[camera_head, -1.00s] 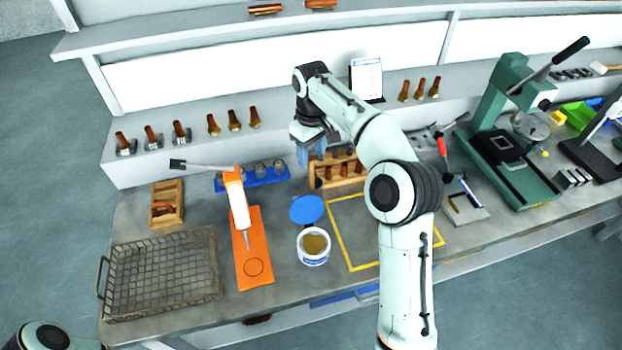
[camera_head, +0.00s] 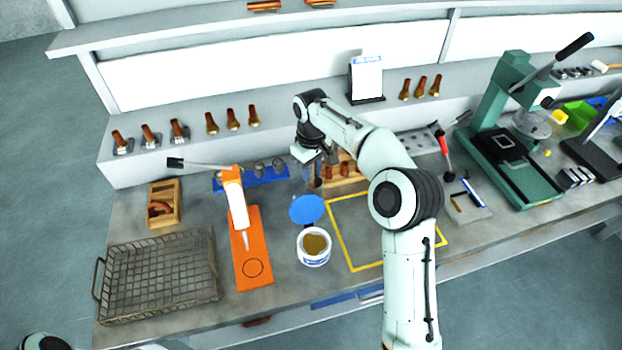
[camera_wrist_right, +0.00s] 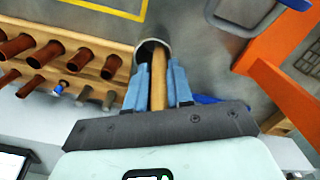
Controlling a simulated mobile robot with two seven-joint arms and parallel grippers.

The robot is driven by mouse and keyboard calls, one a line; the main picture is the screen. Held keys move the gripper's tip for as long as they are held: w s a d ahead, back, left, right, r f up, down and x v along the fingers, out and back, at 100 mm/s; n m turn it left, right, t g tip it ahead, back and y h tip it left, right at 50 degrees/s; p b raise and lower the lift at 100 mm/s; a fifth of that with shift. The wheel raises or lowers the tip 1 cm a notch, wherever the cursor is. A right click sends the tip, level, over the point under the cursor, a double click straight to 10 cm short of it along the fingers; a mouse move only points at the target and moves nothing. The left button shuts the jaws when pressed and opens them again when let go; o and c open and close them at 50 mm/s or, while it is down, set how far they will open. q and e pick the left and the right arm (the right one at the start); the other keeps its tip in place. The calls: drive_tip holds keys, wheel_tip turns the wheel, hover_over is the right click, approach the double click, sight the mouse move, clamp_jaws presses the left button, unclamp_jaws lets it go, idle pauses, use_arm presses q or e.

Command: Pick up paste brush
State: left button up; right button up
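The paste brush shows in the right wrist view as a wooden handle (camera_wrist_right: 158,88) standing in a round metal cup (camera_wrist_right: 152,47). The two blue fingers of my right gripper (camera_wrist_right: 159,75) lie close along both sides of the handle, with little or no gap. The brush's lower end is hidden in the cup. In the head view my right gripper (camera_head: 312,168) is low over the bench beside the wooden rack (camera_head: 343,181), and its wrist hides most of the brush. My left gripper is out of view.
A white paste tub (camera_head: 302,257) and its blue lid (camera_head: 306,209) are in front. An orange board (camera_head: 252,268), a wire basket (camera_head: 160,272) and a blue holder (camera_head: 262,179) lie to the left. Yellow tape (camera_head: 343,246) frames clear bench at right.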

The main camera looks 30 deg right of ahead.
clamp_jaws()
drive_tip(key=shift+r, duration=0.1)
wheel_tip(320, 180, up, 8)
drive_tip(key=shift+w+r+p, duration=0.1)
drive_tip(key=shift+r+p, duration=0.05)
drive_tip(key=shift+p, duration=0.8)
drive_tip(key=shift+r, duration=0.6)
drive_tip(key=shift+s+r, duration=0.25)
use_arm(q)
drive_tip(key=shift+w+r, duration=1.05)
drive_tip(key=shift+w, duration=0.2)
use_arm(e)
drive_tip(key=shift+w, duration=0.15)
